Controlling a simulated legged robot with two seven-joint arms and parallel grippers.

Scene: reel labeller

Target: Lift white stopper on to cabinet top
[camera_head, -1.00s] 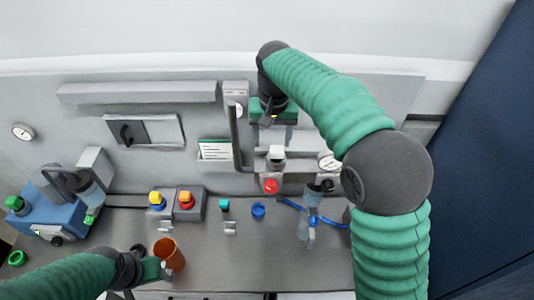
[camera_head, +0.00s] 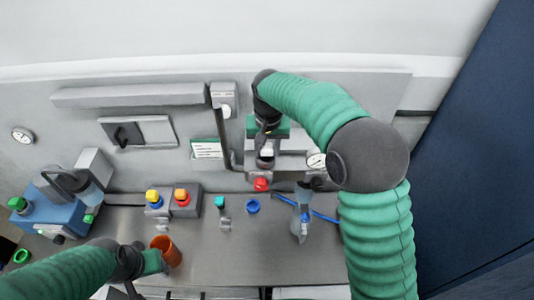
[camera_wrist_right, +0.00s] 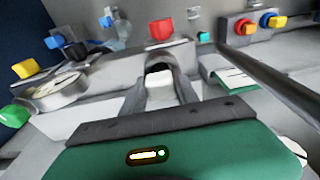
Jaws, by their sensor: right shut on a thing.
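The white stopper (camera_head: 267,152) is at the grey ledge on the back wall, above the red button. It also shows between my fingers in the right wrist view (camera_wrist_right: 158,80). My right gripper (camera_head: 266,150) points down and is shut on the stopper. The fingers hide part of it, and I cannot tell whether it is clear of the ledge. My left gripper (camera_head: 160,262) is at the lower left beside the orange cup (camera_head: 168,250); its fingertips are hidden. I cannot tell which surface is the cabinet top.
A red button (camera_head: 261,184) sits just below the stopper, and a dial gauge (camera_head: 316,161) is to its right. A dark upright bar (camera_head: 222,140) stands close to the left of my right gripper. A blue ring (camera_head: 253,206) and a spray bottle (camera_head: 300,222) are on the counter.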

